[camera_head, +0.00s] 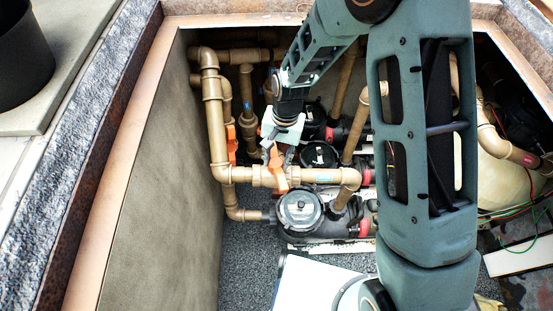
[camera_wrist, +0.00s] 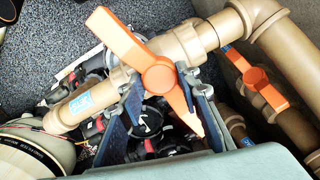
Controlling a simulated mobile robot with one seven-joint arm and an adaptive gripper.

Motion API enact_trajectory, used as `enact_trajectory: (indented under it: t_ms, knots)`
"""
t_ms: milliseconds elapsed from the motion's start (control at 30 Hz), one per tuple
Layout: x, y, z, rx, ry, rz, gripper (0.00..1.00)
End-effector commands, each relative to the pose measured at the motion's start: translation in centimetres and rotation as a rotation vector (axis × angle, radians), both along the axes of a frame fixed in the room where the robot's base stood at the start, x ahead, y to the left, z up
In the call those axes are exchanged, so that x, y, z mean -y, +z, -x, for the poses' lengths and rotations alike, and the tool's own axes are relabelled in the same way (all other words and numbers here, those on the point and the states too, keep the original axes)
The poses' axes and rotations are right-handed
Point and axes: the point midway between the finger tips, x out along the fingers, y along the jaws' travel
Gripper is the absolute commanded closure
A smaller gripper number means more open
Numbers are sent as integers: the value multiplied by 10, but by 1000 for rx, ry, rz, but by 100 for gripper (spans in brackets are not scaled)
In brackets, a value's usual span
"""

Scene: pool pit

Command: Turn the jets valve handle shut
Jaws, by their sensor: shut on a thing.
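The orange jets valve handle (camera_wrist: 155,72) sits on a horizontal tan pipe (camera_wrist: 75,108) in the wrist view. It lies nearly crosswise to that pipe. A blue label is on the pipe, its text too small to read. In the head view the handle (camera_head: 279,180) shows on the front pipe, left of the blue label. My gripper (camera_wrist: 168,98) is shut on the handle's lower arm, with a finger on each side of it. In the head view my gripper (camera_head: 279,151) reaches down to the handle from above, partly covering it.
A second orange valve handle (camera_wrist: 256,80) is on a neighbouring pipe close to my right finger; it also shows in the head view (camera_head: 231,143). Black pumps (camera_head: 302,208) stand below the pipes. The pit wall (camera_head: 165,190) is at left. A white panel (camera_head: 315,285) is in front.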

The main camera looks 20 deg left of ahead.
Motion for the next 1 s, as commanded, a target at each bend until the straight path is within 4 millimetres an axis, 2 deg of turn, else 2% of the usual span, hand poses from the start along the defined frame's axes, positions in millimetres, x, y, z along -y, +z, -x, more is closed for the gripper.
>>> enact_trajectory:
  t_ms: [400,967,1000]
  knots:
    - [0,0,0,-14,-200,5,100]
    - [0,0,0,-17,-234,5,100]
    - [0,0,0,-17,-234,5,68]
